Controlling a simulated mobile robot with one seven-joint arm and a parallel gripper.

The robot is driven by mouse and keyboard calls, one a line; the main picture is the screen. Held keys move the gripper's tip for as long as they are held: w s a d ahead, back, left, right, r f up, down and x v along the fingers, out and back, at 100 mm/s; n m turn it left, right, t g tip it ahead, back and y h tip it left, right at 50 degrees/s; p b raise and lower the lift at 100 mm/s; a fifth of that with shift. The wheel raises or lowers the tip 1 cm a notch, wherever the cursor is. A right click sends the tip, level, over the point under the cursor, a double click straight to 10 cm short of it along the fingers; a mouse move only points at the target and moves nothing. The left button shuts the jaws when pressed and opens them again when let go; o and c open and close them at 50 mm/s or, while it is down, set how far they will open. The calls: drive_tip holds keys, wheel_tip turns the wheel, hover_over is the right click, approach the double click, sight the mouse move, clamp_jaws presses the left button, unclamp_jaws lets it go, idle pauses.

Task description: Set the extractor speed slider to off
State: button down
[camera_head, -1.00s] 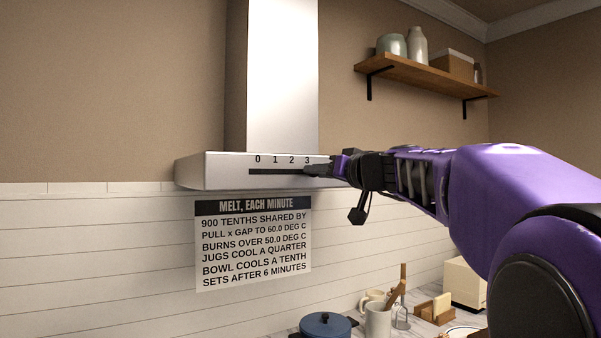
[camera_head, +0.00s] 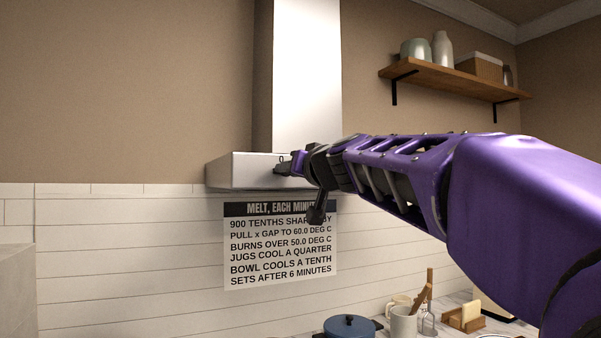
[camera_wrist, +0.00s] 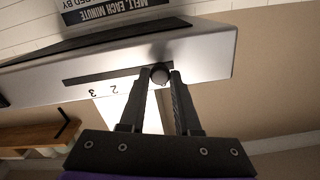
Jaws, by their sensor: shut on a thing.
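The extractor hood (camera_head: 235,170) hangs on the wall, with a dark slot and number marks on its front edge. In the wrist view the hood front (camera_wrist: 205,58) is upside down; the slot (camera_wrist: 100,77) and the marks 3 and 2 show. The round dark slider knob (camera_wrist: 160,74) sits near the slot's right end there, past the 2. My gripper (camera_wrist: 161,80) has a finger on each side of the knob and is shut on it. In the head view my gripper (camera_head: 284,168) is at the hood front just below the 0 and hides the knob and the other marks.
A sign (camera_head: 278,250) is on the wall under the hood. A wooden shelf (camera_head: 450,82) with jars is at the upper right. A blue pot (camera_head: 350,326) and a mug (camera_head: 403,322) stand on the counter below. The space left of the hood is clear.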

drive_tip(key=shift+a, duration=0.2)
drive_tip(key=c, duration=0.6)
unclamp_jaws()
drive_tip(key=shift+s+a, duration=0.1)
